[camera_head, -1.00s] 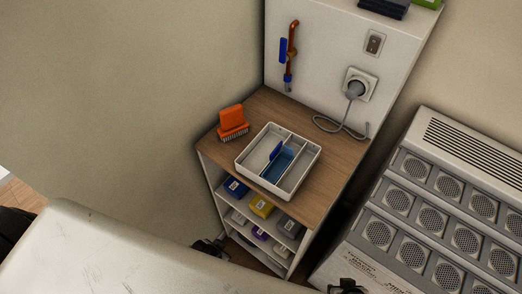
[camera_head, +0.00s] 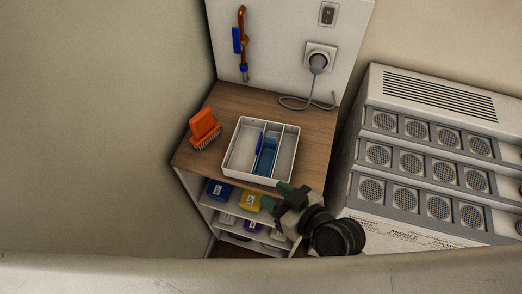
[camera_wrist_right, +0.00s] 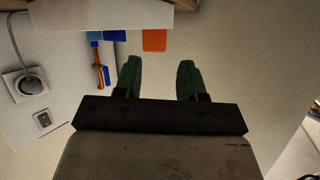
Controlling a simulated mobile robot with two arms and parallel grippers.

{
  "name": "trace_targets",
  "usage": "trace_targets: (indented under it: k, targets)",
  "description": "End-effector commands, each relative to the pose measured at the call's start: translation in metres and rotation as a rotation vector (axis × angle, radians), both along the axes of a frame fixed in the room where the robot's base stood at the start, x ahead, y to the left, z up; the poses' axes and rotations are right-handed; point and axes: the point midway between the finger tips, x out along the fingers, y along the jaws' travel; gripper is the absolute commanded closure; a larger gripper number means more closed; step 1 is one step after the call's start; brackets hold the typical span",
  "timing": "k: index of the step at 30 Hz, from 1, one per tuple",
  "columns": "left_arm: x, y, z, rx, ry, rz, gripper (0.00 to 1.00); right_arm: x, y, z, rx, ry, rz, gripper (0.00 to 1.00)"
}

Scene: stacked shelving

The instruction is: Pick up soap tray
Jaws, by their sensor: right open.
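The soap tray is a white divided tray (camera_head: 240,156) on the wooden top of a small shelf unit in the head view. A blue piece (camera_head: 266,155) sits in its middle compartment. My right gripper (camera_head: 276,195) has green fingers and is just in front of the tray's near right side, apart from it. It is open and empty; its two spread fingers also show in the right wrist view (camera_wrist_right: 158,75). My left gripper is not in view.
An orange brush (camera_head: 204,125) stands left of the tray. Behind are a wall panel with a socket and plug (camera_head: 319,58) and a hanging orange-blue tool (camera_head: 241,45). Coloured boxes (camera_head: 219,190) fill the shelves below. A speaker-like grey unit (camera_head: 430,150) stands at right.

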Motion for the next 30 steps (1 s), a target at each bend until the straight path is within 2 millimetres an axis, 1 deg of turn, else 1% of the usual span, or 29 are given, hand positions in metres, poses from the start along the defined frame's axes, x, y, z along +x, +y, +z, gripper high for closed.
trace_targets:
  k: [1, 4, 6, 9, 12, 14, 18, 21, 24, 26, 28, 30]
  targets:
    - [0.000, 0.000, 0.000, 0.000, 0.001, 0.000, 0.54, 0.005, 0.010, 0.007, 0.043, -0.057, 0.001, 0.60]
    - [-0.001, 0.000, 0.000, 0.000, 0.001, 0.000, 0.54, 0.015, 0.030, 0.026, 0.137, -0.196, -0.022, 0.60]
    - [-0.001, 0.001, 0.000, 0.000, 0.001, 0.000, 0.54, 0.023, 0.041, 0.039, 0.205, -0.296, -0.073, 0.60]
    - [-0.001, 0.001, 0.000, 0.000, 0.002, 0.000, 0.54, 0.034, 0.050, 0.054, 0.281, -0.414, -0.199, 0.60]
    - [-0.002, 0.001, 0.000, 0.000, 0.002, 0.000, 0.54, 0.044, 0.051, 0.058, 0.305, -0.475, -0.365, 0.60]
    - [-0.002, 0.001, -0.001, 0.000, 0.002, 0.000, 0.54, 0.048, 0.051, 0.054, 0.295, -0.478, -0.471, 0.60]
    - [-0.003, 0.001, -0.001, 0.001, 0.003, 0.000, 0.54, 0.050, 0.050, 0.032, 0.200, -0.418, -0.684, 0.60]
    - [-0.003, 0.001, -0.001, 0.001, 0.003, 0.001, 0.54, 0.046, 0.050, 0.014, 0.114, -0.351, -0.778, 0.60]
    - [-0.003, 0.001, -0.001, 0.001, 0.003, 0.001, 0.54, 0.042, 0.051, 0.001, 0.047, -0.297, -0.829, 0.60]
    - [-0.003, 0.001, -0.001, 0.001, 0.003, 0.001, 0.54, 0.041, 0.051, -0.003, 0.022, -0.278, -0.844, 0.60]
    - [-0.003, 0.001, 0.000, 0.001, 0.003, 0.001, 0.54, 0.045, 0.050, -0.005, 0.006, -0.269, -0.853, 0.60]
    - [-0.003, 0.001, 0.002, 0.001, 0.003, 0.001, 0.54, 0.054, 0.049, -0.007, 0.003, -0.268, -0.856, 0.60]
